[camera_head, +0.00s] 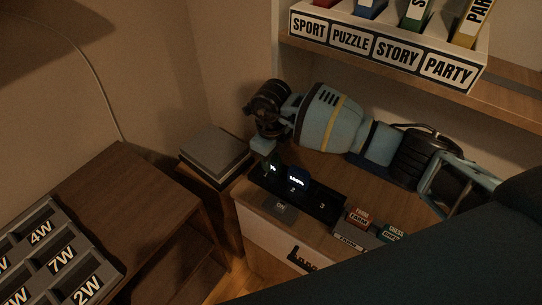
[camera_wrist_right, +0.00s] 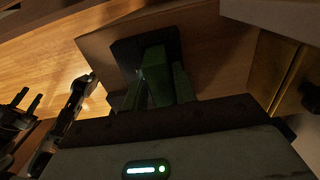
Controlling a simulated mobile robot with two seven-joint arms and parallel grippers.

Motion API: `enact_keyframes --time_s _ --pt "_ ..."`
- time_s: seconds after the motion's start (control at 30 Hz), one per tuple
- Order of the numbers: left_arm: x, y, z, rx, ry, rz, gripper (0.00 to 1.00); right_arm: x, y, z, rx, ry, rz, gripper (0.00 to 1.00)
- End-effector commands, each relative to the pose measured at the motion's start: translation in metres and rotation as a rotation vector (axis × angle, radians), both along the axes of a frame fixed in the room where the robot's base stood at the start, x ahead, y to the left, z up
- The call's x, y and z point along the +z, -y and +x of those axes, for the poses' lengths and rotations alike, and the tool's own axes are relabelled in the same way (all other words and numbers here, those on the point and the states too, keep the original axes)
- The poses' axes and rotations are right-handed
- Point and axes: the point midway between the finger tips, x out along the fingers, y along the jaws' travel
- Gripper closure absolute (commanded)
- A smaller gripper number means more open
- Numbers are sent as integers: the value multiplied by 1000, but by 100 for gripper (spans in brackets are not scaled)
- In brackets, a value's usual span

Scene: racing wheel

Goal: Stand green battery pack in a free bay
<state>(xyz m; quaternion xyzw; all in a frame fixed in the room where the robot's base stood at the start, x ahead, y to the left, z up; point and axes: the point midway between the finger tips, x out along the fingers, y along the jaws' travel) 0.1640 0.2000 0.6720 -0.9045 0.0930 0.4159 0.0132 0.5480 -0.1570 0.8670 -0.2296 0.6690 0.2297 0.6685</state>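The black dock (camera_head: 326,207) lies on the wooden desk with a row of numbered bays. My right gripper (camera_head: 262,147) reaches down over its left end. In the right wrist view, the fingers (camera_wrist_right: 158,90) look closed on the sides of a dark green block, the green battery pack (camera_wrist_right: 156,72). Its lower end is in or just above the black dock (camera_wrist_right: 127,57); I cannot tell which. In the head view the green pack (camera_head: 272,166) shows as a dark shape with a small lit readout. A dark pack (camera_head: 297,175) with a lit readout stands upright beside it. My left gripper is out of view.
A small grey box (camera_head: 279,208) lies in front of the dock. Small boxes (camera_head: 359,217) are at its right. A shelf (camera_head: 390,78) with a labelled game rack hangs above. Grey books (camera_head: 215,153) lie on a stand at left, near a brown cabinet (camera_head: 130,190).

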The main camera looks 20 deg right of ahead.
Motion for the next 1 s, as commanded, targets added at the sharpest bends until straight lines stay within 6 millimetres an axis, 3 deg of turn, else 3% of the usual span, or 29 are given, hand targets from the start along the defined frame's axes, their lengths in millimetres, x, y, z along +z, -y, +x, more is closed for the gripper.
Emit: enact_keyframes --time_s 0.03,0.13,0.47,1.0 --pt "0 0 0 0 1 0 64 1 0 0 0 1 0 65" --pt "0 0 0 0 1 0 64 1 0 0 0 1 0 53" --pt "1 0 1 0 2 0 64 2 0 0 0 1 0 53" --pt "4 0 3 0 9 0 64 74 0 1 0 2 0 53"
